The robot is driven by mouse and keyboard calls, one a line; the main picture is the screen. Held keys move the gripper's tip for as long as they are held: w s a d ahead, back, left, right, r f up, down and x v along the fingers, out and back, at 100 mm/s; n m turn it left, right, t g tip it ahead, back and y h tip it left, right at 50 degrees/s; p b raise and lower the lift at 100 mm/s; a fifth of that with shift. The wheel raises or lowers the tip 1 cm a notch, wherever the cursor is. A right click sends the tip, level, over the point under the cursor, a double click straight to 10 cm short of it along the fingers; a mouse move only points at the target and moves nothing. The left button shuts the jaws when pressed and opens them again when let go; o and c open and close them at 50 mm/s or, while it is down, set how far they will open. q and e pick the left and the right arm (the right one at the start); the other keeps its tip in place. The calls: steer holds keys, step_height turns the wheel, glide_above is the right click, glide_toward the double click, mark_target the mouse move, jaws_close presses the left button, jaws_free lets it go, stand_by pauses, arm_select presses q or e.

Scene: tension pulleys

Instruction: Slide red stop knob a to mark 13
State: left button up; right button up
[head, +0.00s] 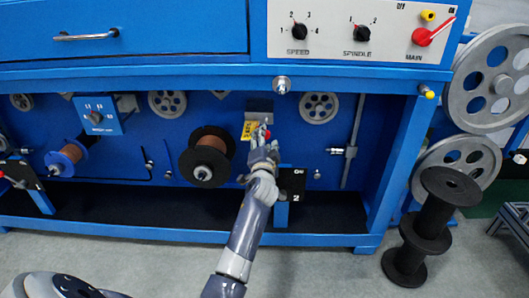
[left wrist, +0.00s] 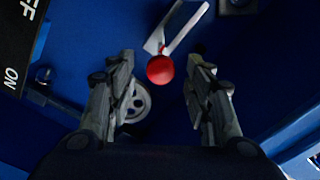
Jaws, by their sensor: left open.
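In the head view a small red spot (head: 267,134) shows at the tips of my left gripper (head: 262,148), mostly hidden by the fingers. My left gripper is open and reaches into the blue machine's lower bay, right of the dark spool. No mark 13 or scale is readable. I cannot tell which knob is a. My right gripper is not in view.
A black-flanged spool (head: 207,157) is left of my arm. A black ON plate (head: 291,180) is close on the right. A yellow label (head: 249,130) is behind the gripper. A blue frame post (head: 402,150) bounds the bay. Black spools (head: 427,229) stand on the floor.

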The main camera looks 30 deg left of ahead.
arm_select(q)
steer(key=v, duration=0.7)
steer(key=shift+w, duration=0.1)
